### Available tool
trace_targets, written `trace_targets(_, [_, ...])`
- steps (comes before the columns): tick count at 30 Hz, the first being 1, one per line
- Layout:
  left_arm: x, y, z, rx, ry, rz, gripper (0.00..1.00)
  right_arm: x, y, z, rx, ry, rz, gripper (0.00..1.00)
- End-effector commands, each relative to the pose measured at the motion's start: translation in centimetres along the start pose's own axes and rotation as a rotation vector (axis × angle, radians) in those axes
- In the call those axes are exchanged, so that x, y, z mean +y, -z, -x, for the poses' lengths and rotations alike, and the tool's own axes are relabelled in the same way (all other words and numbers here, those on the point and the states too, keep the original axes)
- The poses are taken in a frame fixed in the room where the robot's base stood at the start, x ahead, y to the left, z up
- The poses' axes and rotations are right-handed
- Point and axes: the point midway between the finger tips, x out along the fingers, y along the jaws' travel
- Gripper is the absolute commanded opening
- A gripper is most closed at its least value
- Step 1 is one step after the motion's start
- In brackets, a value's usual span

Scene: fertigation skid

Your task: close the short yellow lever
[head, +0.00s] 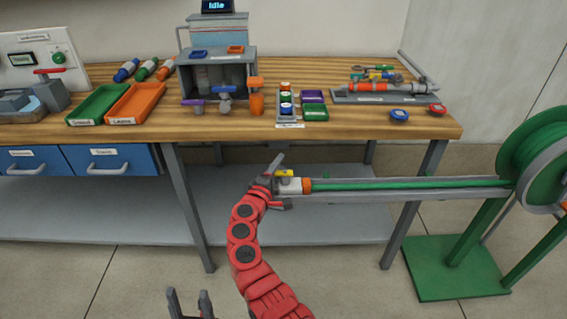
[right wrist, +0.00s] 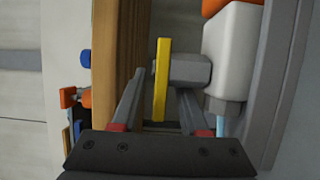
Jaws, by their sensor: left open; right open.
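The short yellow lever (head: 285,173) sits on a white-and-grey valve body (head: 290,186) at the left end of a green pipe or hose. In the right wrist view the lever (right wrist: 162,80) is an upright yellow bar on a grey stem, beside the pale valve body (right wrist: 230,55). My right gripper (head: 278,183) is open at the valve. Its two fingers (right wrist: 160,105) lie on either side of the lever, with gaps visible. Whether the fingertips touch anything is hidden. My left gripper (head: 188,295) is open and empty at the bottom of the head view.
A grey rail (head: 420,190) carries the green hose (head: 400,185) to a green reel (head: 540,160) at the right. Behind stands a wooden workbench (head: 350,125) with trays, bottles and a pipe assembly (head: 385,90).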

Motion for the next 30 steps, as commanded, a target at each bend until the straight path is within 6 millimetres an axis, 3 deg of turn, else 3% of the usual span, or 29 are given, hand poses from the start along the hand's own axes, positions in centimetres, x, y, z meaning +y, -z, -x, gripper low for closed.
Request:
trace_targets(6, [0.00,0.00,0.00,0.000,0.000,0.000,0.55,-0.03,-0.01,0.00,0.000,0.000,0.000,0.44])
trace_targets(12, [0.00,-0.01,0.00,0.000,0.000,0.000,0.55,-0.04,-0.01,0.00,0.000,0.000,0.001,0.08])
trace_targets(14, [0.00,0.00,0.00,0.000,0.000,0.000,0.55,-0.05,-0.02,0.00,0.000,0.000,0.001,0.00])
trace_targets(30, [-0.05,0.17,-0.97,0.000,0.000,0.000,0.55,-0.01,0.01,0.19,0.047,0.003,0.002,0.00])
